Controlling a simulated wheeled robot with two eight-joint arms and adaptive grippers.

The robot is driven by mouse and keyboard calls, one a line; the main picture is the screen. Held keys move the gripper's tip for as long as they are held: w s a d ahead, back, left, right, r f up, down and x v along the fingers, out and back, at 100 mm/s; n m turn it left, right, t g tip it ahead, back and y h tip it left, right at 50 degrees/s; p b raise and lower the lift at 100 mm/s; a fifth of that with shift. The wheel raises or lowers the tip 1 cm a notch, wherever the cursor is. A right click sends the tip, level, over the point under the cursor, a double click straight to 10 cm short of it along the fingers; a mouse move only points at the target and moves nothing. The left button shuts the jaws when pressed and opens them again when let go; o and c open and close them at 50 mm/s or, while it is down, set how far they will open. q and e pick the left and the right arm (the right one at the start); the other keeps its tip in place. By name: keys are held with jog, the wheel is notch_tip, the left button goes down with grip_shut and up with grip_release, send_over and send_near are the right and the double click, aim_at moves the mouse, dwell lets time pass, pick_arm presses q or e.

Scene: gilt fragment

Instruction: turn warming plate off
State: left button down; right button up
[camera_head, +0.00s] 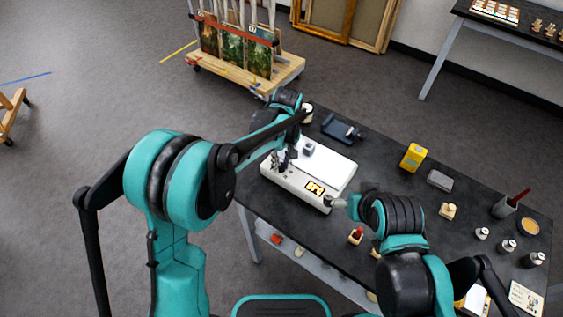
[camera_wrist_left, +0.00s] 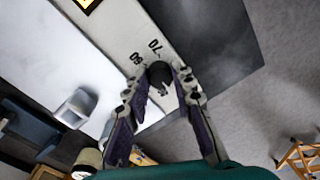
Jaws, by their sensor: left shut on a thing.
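The warming plate (camera_head: 325,168) is a white slab with a pale top, lying near the left end of the black table. My left gripper (camera_head: 281,160) is at the plate's left end. In the head view the arm and fingers hide the knob. My right gripper (camera_head: 338,203) is by the plate's front right corner; its fingers are too small to read.
A small grey block (camera_head: 309,149) sits on the plate's top. A dark device (camera_head: 342,129), yellow container (camera_head: 413,157), grey box (camera_head: 440,180) and small bottles stand on the black table (camera_head: 385,185). A wooden cart (camera_head: 280,75) with paintings stands behind.

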pick_arm(q)
jog(key=n, duration=0.3)
jog(key=shift+n, duration=2.1)
jog(key=c, duration=1.3)
grip_release()
